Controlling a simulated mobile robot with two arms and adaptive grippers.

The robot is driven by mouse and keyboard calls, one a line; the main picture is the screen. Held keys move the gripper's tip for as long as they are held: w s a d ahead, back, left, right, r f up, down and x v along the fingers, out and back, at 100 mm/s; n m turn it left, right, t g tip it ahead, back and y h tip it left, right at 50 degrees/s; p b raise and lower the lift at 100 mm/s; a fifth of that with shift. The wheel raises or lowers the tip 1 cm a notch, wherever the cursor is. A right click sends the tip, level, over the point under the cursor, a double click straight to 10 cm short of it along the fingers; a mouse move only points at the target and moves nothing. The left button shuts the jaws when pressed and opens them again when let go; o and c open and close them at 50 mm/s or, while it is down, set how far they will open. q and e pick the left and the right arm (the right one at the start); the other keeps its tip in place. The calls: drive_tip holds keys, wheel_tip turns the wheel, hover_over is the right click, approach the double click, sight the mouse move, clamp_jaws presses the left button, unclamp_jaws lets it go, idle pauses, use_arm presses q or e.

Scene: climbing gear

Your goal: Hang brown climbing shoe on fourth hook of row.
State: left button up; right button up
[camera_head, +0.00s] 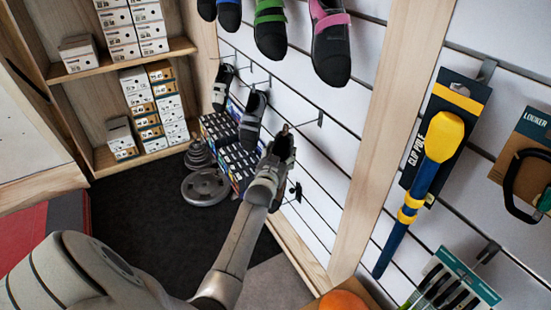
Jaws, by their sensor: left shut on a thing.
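My left gripper (282,155) is near the white slatted wall, just right of the hanging shoes. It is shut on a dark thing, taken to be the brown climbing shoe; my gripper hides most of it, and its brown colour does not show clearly. A grey and black shoe (221,90) and a dark grey shoe (252,122) hang in a row on the wall. A thin bare hook (312,121) sticks out just right of my gripper. I cannot tell whether the held thing touches a hook. My right gripper is not in view.
Black, green and pink-trimmed shoes (330,45) hang above. A wooden post (385,130) stands right of the hooks, with a yellow and blue clip pole (425,180) beyond. Stacked boxes (239,165) and weight plates (205,187) are on the floor below.

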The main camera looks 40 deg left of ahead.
sight(290, 150)
use_arm(q)
drive_tip(key=shift+w+d+f+b, duration=0.1)
drive_tip(key=shift+w+d+b, duration=0.25)
drive_tip(key=shift+w+b, duration=0.4)
drive_tip(key=shift+w+d+b, duration=0.35)
drive_tip(key=shift+w+b, duration=0.15)
drive_tip(key=shift+w, duration=0.45)
drive_tip(key=shift+w+d+f+b, duration=0.25)
drive_tip(key=shift+w+f+b, duration=0.25)
drive_tip(key=shift+w+b, duration=0.2)
drive_tip(key=o, duration=1.3)
drive_tip(key=shift+c, duration=0.2)
drive_tip(key=shift+f, duration=0.1)
drive_tip(key=shift+s, duration=0.1)
drive_tip(key=v, duration=0.8)
